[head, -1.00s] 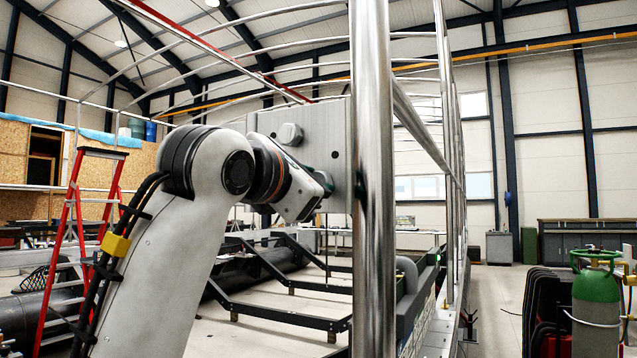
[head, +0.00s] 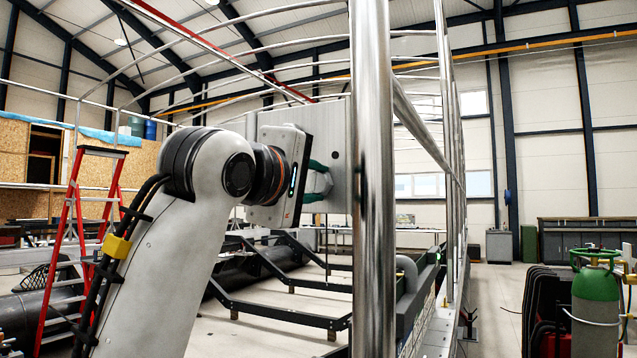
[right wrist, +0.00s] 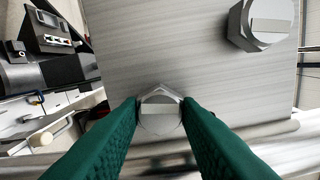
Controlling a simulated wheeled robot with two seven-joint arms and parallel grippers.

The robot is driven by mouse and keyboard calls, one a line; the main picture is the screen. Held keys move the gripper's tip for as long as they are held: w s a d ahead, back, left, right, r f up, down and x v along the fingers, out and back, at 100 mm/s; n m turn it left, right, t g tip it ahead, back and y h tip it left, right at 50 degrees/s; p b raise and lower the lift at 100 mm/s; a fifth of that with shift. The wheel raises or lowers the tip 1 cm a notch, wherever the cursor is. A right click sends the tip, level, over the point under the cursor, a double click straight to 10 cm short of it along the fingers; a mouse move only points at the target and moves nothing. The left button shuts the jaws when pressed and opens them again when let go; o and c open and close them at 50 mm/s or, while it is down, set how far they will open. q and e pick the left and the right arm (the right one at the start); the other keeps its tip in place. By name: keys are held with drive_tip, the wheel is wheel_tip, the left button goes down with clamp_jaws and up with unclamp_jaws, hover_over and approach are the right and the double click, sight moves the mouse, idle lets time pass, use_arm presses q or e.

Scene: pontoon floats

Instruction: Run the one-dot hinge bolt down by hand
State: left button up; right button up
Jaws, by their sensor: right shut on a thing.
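My right gripper (head: 318,184) reaches in from the left to a grey metal plate (head: 338,130) beside the thick upright post. In the right wrist view, its green fingers (right wrist: 160,122) are shut on the sides of a hex bolt head (right wrist: 160,105) near the plate's edge. A second hex bolt (right wrist: 262,22) stands free on the plate at the upper right. No clear dot mark shows on either bolt. A small dark spot (head: 335,155) shows on the plate. My left gripper is not in view.
A thick shiny post (head: 372,200) stands just right of my right gripper, with rails behind it. A red ladder (head: 80,230) is at the left. A green gas cylinder (head: 596,300) stands at the lower right.

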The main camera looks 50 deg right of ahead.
drive_tip(key=m, duration=1.2)
drive_tip(key=o, duration=0.8)
